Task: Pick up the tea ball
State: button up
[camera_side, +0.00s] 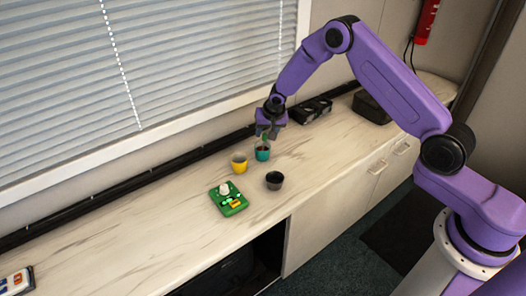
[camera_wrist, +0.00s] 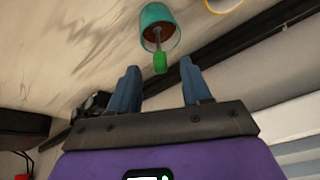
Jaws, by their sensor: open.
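The tea ball shows as a thin grey stem with a green handle (camera_wrist: 160,62). It leans in a teal cup (camera_wrist: 155,17), its lower end inside the cup over something brown. In the side view the teal cup (camera_side: 262,154) stands on the counter, with a bit of the green handle (camera_side: 265,137) above it. My gripper (camera_side: 270,132) is above the cup, pointing down. In the wrist view my gripper (camera_wrist: 159,69) is open, with the green handle's end near the gap between the fingertips. I cannot tell whether they touch.
A yellow cup (camera_side: 239,164) and a black cup (camera_side: 274,181) stand close to the teal cup. A green board with a white knob (camera_side: 229,199) lies in front. Black objects (camera_side: 310,111) are behind. The counter's left (camera_side: 130,225) is mostly clear.

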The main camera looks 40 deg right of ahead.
aim_at(265, 135)
jog(key=shift+x, duration=2.6)
jog(key=shift+w, duration=0.1)
grip_shut()
